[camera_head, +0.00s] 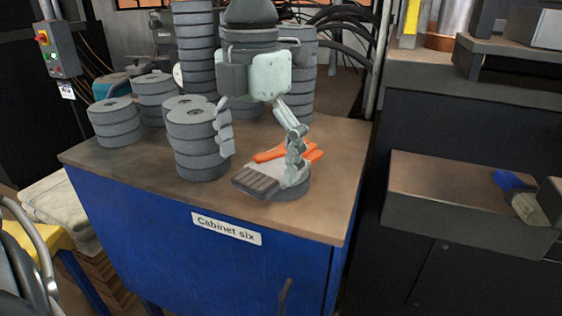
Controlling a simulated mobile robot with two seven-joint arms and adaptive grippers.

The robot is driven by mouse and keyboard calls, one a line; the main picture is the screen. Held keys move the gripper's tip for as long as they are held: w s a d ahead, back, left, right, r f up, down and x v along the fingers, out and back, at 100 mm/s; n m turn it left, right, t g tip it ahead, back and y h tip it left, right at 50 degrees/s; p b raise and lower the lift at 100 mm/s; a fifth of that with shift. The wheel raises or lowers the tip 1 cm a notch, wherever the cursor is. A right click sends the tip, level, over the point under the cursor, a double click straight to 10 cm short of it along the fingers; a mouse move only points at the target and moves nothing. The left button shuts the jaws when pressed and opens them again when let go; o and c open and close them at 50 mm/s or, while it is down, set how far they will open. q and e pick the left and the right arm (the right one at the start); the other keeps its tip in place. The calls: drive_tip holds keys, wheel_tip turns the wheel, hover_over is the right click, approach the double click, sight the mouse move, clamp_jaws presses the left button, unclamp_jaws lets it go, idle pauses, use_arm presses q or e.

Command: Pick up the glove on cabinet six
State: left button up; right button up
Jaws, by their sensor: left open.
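The glove (256,182) lies on top of cabinet six (335,165), near its front edge. It has a dark ribbed cuff, a pale palm and orange fingers pointing back and right. It seems to rest on a low grey disc (296,192). My left gripper (261,165) is open over it, pointing down. One finger is in front of the glove's right part and hides some of it. The other finger is left of the glove, beside a disc stack. Whether either finger touches the glove cannot be told. My right gripper is not in view.
Stacks of grey flap discs (197,150) stand left of and behind the glove. A dark cabinet (460,190) on the right holds a blue-and-beige item (518,188) on its lower ledge. The cabinet top's front right corner is bare.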

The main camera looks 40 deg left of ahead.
use_arm(q)
drive_tip(key=shift+f, duration=0.65)
drive_tip(key=c, duration=1.2)
drive_tip(key=shift+r, duration=0.15)
